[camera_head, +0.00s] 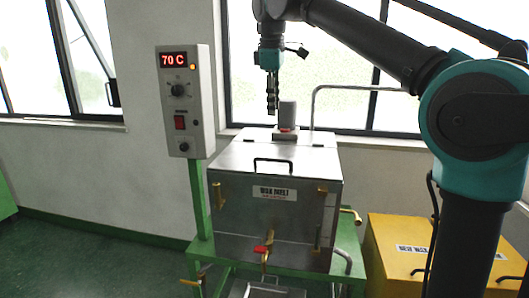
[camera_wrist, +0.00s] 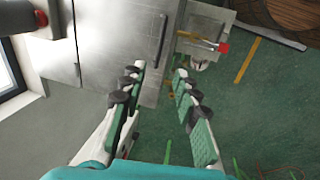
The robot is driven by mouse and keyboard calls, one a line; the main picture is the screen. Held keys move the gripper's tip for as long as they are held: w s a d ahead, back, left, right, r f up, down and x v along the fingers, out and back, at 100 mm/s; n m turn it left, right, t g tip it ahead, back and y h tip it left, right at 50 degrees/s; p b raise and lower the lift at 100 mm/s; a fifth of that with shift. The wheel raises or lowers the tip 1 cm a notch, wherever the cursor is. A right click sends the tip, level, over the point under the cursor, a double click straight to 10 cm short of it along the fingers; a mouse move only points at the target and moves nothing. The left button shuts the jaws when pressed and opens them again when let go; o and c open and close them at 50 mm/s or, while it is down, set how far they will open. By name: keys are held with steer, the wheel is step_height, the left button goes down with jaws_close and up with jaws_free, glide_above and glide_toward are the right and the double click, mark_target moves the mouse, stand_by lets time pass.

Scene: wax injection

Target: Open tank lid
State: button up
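The steel melting tank (camera_head: 265,220) stands in the middle of the head view, with a "WAX MELT" label on its front. Its flat lid (camera_head: 240,155) lies shut on top. A dark bar handle (camera_head: 272,160) sits near the lid's front edge. In the wrist view the lid (camera_wrist: 112,40) fills the upper left, with the handle (camera_wrist: 162,38) near its edge. My gripper (camera_head: 271,110) points down above the tank, apart from the lid and handle. In the wrist view my gripper (camera_wrist: 160,73) has its fingers spread with nothing between them.
A control box (camera_head: 180,100) reading 70 C stands on a green post left of the tank. A grey block (camera_head: 287,115) rises at the lid's back. A bent pipe (camera_head: 345,88) is behind right. A yellow box (camera_head: 390,240) stands at the right. A red-handled valve (camera_head: 262,249) is in front.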

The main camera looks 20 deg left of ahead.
glide_toward(272, 160)
steer(key=f, duration=0.2)
steer(key=w+f, duration=0.1)
steer(key=f, duration=0.1)
steer(key=w+f, duration=0.1)
steer(key=f, duration=0.2)
steer(key=shift+a+f, duration=0.1)
steer(key=shift+c, duration=0.6)
jaws_close()
